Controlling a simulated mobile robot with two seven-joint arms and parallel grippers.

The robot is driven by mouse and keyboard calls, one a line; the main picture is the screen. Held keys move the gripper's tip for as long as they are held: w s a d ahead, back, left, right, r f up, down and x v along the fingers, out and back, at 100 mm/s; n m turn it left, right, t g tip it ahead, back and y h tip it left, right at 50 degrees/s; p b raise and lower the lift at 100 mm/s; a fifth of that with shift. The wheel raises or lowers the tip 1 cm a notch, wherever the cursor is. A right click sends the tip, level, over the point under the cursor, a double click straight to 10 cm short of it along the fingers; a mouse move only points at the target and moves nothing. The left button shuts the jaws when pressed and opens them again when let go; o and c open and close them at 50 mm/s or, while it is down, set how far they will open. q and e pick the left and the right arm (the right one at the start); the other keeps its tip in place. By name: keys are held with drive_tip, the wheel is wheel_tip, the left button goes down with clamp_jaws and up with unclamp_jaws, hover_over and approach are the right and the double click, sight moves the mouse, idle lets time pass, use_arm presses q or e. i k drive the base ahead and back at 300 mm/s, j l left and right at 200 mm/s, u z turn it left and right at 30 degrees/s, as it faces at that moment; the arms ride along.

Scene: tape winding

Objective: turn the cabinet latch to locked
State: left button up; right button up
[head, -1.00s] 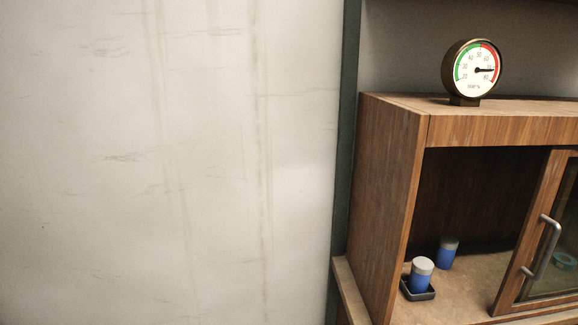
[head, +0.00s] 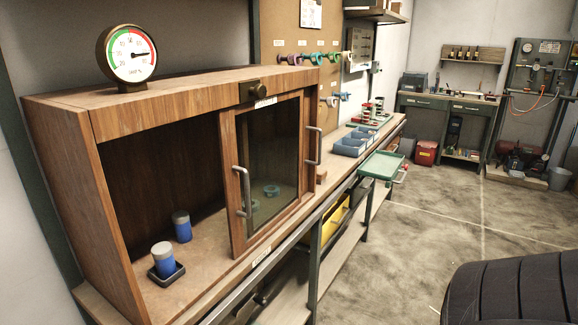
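The wooden cabinet (head: 65,193) stands on the bench at the left of the head view. Its latch (head: 253,90) is a dark round knob on the top rail, with a small pale label below it. The knob's turned position is too small to tell. A glass sliding door (head: 233,190) with a metal handle (head: 242,192) covers the right part of the front. The left part is open. A second handle (head: 314,146) is at the door area's right edge. Neither gripper is in view.
A dial gauge (head: 130,57) stands on the cabinet top. Two blue jars with pale lids (head: 163,263) (head: 182,229) stand inside, one in a small dark tray. Blue bins (head: 350,145) and a green tray (head: 382,164) are farther along the bench. The floor (head: 440,220) to the right is mostly open.

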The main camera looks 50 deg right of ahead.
sight(259, 92)
drive_tip(key=z, duration=1.45)
drive_tip(key=i+l+u, duration=0.1)
drive_tip(key=l+u, duration=0.15)
drive_tip(key=u, duration=0.15)
drive_tip(key=l+u, duration=0.25)
drive_tip(key=u, duration=0.15)
drive_tip(key=i+l+u, duration=0.15)
drive_tip(key=l, duration=0.3)
drive_tip(key=l+u, duration=0.15)
drive_tip(key=l, duration=0.3)
drive_tip(key=l+u, duration=0.1)
drive_tip(key=l, duration=0.85)
